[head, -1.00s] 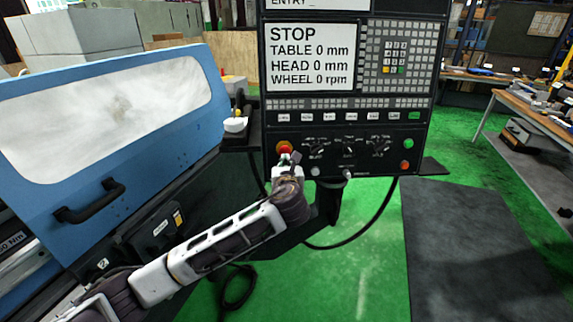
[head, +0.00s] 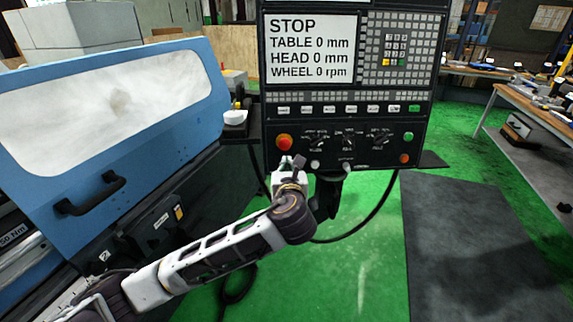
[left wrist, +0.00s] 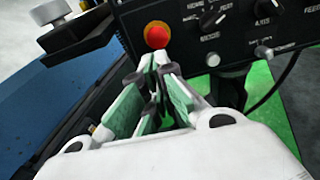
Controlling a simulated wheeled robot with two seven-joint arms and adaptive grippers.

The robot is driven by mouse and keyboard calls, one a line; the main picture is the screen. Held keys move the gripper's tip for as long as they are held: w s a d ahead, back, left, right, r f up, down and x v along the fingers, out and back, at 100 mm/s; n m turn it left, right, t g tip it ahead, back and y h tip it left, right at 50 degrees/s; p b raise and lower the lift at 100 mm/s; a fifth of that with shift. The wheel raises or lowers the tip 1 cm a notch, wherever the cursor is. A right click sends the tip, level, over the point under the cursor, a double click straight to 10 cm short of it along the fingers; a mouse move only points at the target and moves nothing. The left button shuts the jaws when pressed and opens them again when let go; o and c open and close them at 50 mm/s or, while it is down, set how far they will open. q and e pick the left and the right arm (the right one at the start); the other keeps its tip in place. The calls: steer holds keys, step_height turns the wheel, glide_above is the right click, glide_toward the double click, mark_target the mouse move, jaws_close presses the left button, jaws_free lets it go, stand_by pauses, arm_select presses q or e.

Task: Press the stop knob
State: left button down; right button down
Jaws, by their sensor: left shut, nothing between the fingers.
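The stop knob (head: 284,142) is a red mushroom button with an orange-yellow ring at the lower left of the black control panel (head: 300,170). It also shows in the left wrist view (left wrist: 156,35), just beyond the fingertips. My left gripper (head: 287,162) is shut and empty, its tips a little below the knob in the head view. In the left wrist view the gripper (left wrist: 155,58) points toward the knob, and I cannot tell whether it touches. The panel's screen (head: 310,48) reads STOP, with TABLE, HEAD and WHEEL at 0. My right gripper is not in view.
The blue machine door (head: 105,100) with a black handle (head: 92,193) is on the left. Selector dials (head: 349,141), a green button (head: 408,136) and a red-orange button (head: 404,158) are right of the knob. A cable loops below the panel over green floor.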

arm_select(q)
steer(key=shift+s+d+r, duration=0.1)
steer(key=shift+s+r, duration=0.05)
steer(key=shift+s, duration=0.5)
steer(key=shift+s+r, duration=0.1)
steer(key=shift+s, duration=0.5)
